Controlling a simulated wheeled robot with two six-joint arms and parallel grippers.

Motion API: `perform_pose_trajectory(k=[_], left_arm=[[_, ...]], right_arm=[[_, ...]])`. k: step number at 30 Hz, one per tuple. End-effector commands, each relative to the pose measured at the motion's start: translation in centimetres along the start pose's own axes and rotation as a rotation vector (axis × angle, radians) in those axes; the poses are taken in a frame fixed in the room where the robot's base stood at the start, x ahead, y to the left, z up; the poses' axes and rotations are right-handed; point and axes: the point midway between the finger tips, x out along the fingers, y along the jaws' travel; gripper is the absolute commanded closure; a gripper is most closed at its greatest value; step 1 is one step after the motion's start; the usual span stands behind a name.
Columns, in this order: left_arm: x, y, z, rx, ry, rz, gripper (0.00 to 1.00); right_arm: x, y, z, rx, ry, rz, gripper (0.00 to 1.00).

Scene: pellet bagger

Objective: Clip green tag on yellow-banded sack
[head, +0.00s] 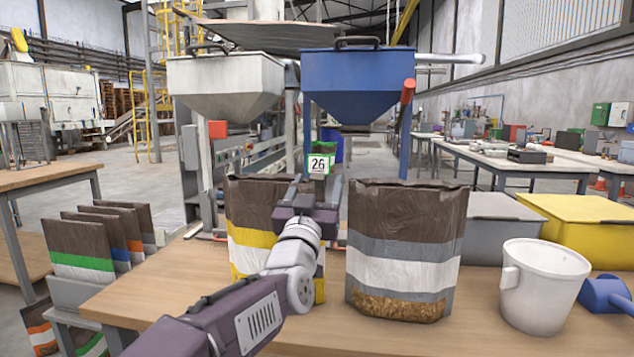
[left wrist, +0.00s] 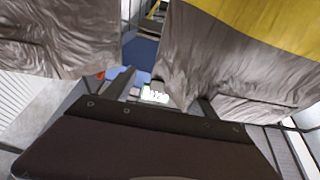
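The yellow-banded sack (head: 253,205) stands on the table, dark brown on top with yellow and white bands. It shows large in the left wrist view (left wrist: 235,60). The green tag (head: 319,164), with a white face reading 26, shows above the sack's right top corner; it also shows in the left wrist view (left wrist: 154,95). My left gripper (head: 315,190) is at that corner. Its fingers are spread, with the tag seen in the gap between them. I cannot tell whether the tag touches the sack. My right gripper is out of view.
A grey-and-white-banded sack (head: 404,240) stands close on the right. A white bucket (head: 541,288), blue scoop (head: 607,294), grey bin (head: 497,228) and yellow bin (head: 585,228) are further right. Folded sacks (head: 81,247) stand at left. White and blue hoppers (head: 357,80) are behind.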

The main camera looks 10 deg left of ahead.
Motion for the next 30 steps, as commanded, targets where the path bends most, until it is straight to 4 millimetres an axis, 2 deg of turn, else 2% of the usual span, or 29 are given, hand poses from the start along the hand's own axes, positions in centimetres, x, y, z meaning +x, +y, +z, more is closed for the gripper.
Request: perform_pose_trajectory(k=[11,14,24,30], left_arm=[[-0.3,-0.1,-0.5,-0.001,0.01,-0.002,0.3],[-1.3,-0.1,-0.5,-0.002,0.01,-0.001,0.3],[-7.0,0.0,-0.4,-0.002,0.008,-0.001,0.3],[-8.9,0.0,-0.3,-0.001,0.008,-0.001,0.3]], right_arm=[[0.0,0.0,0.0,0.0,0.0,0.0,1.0],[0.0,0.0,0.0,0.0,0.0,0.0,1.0],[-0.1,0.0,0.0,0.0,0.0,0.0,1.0],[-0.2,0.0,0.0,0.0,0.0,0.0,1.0]])
